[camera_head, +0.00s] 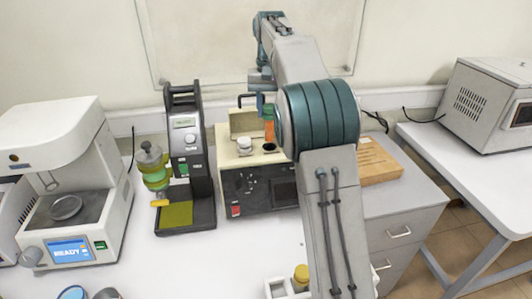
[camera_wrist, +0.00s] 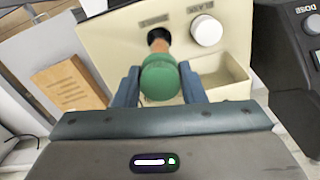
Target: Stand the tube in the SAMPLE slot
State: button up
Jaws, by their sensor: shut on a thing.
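The tube (camera_head: 269,131) has an orange-brown body and a green cap; the cap fills the middle of the wrist view (camera_wrist: 160,80). My gripper (camera_head: 262,105) is shut on the tube near its cap, with one blue finger on each side in the wrist view (camera_wrist: 160,88). The tube looks upright in the head view, its lower end by a dark round slot (camera_head: 269,148) in the beige top of a tester (camera_head: 257,157). The slot shows in the wrist view (camera_wrist: 158,36) beside a small unreadable label. I cannot tell whether the tube's tip has entered it.
A white knob (camera_wrist: 206,30) stands beside the slot, and an open recess lies nearby (camera_wrist: 222,76). A black stand (camera_head: 186,160) is left of the tester, a wooden block (camera_head: 378,163) right. A white rack with a yellow-capped tube (camera_head: 300,273) is in front.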

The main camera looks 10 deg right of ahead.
send_over(269, 142)
jog(key=w, duration=0.1)
jog(key=f, duration=0.5)
jog(key=shift+d, duration=0.2)
jog(key=shift+w+f+p, duration=0.1)
jog(key=shift+f+p, duration=0.35)
jog(key=shift+f, duration=1.85)
